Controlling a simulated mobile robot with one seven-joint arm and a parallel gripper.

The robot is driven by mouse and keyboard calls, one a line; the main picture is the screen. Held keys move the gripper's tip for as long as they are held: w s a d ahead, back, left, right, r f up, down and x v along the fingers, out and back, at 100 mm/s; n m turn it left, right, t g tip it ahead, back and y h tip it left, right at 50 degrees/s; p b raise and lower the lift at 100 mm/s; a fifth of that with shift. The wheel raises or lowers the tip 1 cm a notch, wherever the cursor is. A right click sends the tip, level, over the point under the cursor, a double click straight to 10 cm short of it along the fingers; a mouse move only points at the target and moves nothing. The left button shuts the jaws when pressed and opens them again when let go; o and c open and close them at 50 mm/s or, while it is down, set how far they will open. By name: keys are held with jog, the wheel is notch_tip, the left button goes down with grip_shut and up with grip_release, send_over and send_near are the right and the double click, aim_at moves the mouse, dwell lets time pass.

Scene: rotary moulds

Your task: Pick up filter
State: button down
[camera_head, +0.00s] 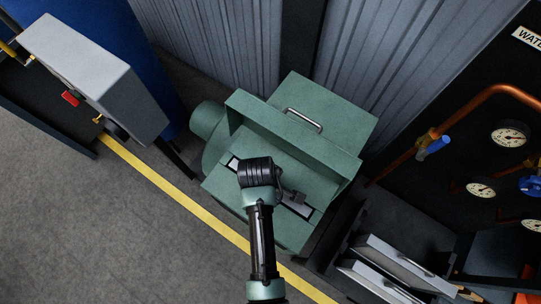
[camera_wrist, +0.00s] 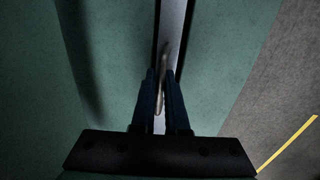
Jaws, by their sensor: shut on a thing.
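The filter (camera_wrist: 172,28) shows as a pale narrow strip in a dark slot in the top of the green machine (camera_head: 335,105). Its ends also show in the head view (camera_head: 233,163) on either side of my wrist. In the wrist view my gripper (camera_wrist: 163,78) is over the slot, with its two dark fingers closed on a thin light metal piece, apparently the filter's handle. The filter's body is hidden inside the slot. In the head view my gripper (camera_head: 292,196) is dark and partly hidden by my wrist.
The machine's open lid has a metal handle (camera_head: 303,119). Flat grey panels with handles (camera_head: 395,257) stand in a dark rack at the lower right. Copper pipes (camera_head: 440,120) and gauges are at right. A grey box (camera_head: 85,70) is at left. Floor beyond the yellow line (camera_head: 180,192) is clear.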

notch_tip(320, 180, up, 28)
jog(key=p, duration=0.9)
jog(key=shift+f, duration=0.2)
dwell(0.5)
dwell(0.6)
